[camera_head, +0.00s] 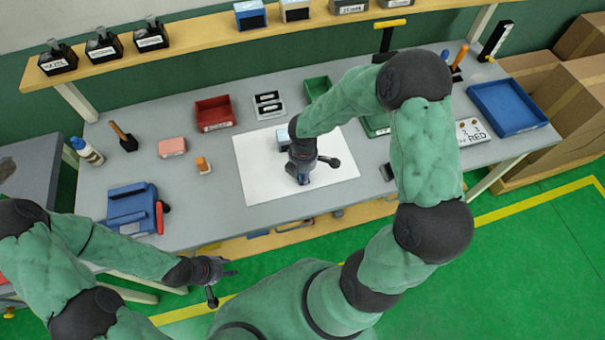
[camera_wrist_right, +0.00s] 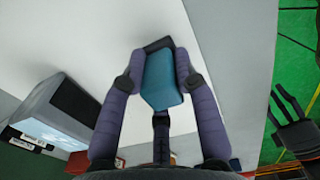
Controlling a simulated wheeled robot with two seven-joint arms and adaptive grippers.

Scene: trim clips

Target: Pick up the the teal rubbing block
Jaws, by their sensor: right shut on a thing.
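The teal rubbing block (camera_wrist_right: 161,82), with a dark edge at its far side, sits between the fingers of my right gripper (camera_wrist_right: 156,66) in the wrist view. The fingers press on it from both sides. In the head view my right gripper (camera_head: 304,172) is over the white sheet (camera_head: 255,178), and the block is mostly hidden under it. I cannot tell whether the block touches the sheet. My left gripper (camera_head: 225,284) is open and empty, off the bench's front edge.
A grey block-shaped thing with a label (camera_wrist_right: 62,115) stands close to my right gripper. A red bin (camera_head: 214,114), a black-and-white holder (camera_head: 268,104) and a green bin (camera_head: 317,88) stand behind. A blue tray (camera_head: 508,106) is at right. Bottles line the shelf above.

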